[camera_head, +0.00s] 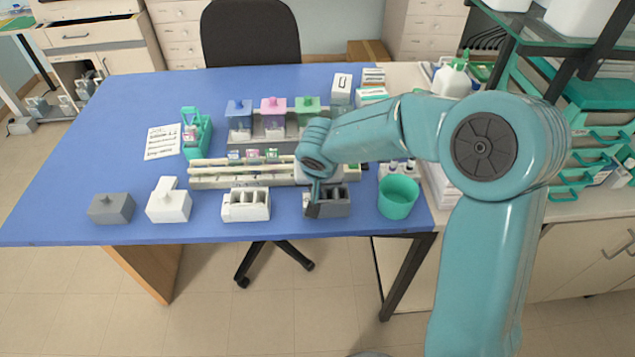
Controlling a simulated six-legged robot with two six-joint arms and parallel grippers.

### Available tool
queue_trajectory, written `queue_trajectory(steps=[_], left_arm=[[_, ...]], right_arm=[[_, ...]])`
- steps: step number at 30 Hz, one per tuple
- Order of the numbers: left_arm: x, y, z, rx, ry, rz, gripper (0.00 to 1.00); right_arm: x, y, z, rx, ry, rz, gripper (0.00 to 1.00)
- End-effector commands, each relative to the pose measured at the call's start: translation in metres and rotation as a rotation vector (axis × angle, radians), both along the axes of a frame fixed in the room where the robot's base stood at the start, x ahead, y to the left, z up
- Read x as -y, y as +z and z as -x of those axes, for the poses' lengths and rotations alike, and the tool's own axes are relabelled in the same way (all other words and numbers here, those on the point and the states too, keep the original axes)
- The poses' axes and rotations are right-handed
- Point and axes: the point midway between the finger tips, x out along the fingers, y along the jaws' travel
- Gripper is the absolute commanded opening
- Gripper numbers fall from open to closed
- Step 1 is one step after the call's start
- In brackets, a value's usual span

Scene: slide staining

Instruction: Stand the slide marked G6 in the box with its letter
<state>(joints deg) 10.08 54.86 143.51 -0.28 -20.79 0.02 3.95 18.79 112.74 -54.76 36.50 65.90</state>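Small slides with coloured ends (252,154) stand in a long cream rack (215,180) in the middle of the blue table; their marks are too small to read, so I cannot tell which is G6. An open white box with slots (246,206) and an open grey box with slots (338,208) stand near the front edge. No letter on either is legible. My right gripper (314,197) points down at the left end of the grey box, partly hiding it. Whether its fingers hold a slide or touch the box cannot be made out. My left gripper is out of view.
A grey lid-like block (111,209) and a white one (169,204) stand front left. Jars with blue, pink and green lids (273,106) stand behind the rack. A teal cup (398,197) is right of the grey box.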

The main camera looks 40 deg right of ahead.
Motion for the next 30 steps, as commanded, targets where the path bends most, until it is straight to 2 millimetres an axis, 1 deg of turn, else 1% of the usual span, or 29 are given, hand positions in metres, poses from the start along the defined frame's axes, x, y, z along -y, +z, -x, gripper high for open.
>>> queue_trajectory(steps=[14,15,17,18,26,29,30], left_arm=[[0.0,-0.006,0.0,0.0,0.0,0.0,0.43],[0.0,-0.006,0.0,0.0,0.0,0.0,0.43],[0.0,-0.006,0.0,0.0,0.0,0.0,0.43],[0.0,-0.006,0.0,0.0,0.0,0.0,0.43],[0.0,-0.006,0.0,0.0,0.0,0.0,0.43],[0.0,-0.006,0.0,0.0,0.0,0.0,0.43],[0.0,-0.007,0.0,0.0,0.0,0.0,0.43]], right_arm=[[0.0,-0.003,0.0,0.001,0.0,0.001,0.0],[0.0,-0.003,0.0,0.001,0.0,0.0,0.21],[0.0,-0.003,0.0,0.001,0.0,0.001,0.4],[0.0,-0.003,0.0,0.001,0.0,0.001,0.44],[0.0,-0.002,0.0,0.0,0.0,0.0,0.44],[-0.002,0.004,0.002,0.004,0.001,0.0,0.44],[-0.003,0.009,0.003,0.004,0.001,0.001,0.44]])
